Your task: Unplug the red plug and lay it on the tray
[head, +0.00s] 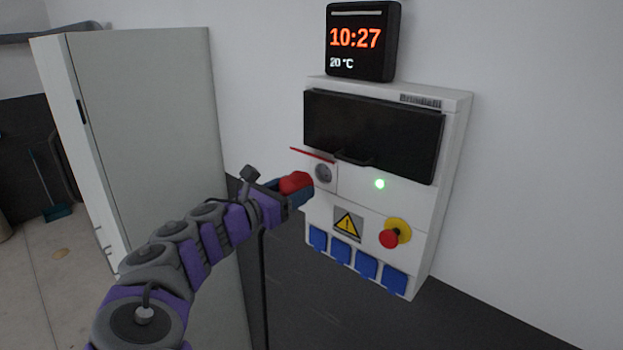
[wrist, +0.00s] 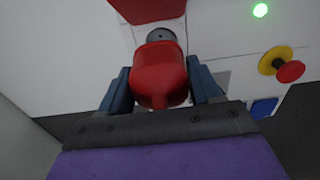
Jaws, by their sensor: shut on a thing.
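The red plug (head: 295,182) is between the fingers of my gripper (head: 290,192), which is shut on it. In the wrist view the plug (wrist: 160,75) fills the space between the two blue-grey fingers (wrist: 158,88). The round grey socket (head: 323,174) is on the white wall box, under a raised red lid (head: 312,155). The socket face shows just beyond the plug, and the plug looks apart from it. The socket also shows in the wrist view (wrist: 161,36). No tray is in view.
The white box (head: 455,130) carries a dark window, a green light (head: 379,184), a red-and-yellow stop button (head: 392,235) and several blue-covered sockets (head: 367,266). A clock (head: 363,42) stands on top. A tall grey cabinet (head: 150,120) is at left. A black cable (head: 264,290) hangs below my gripper.

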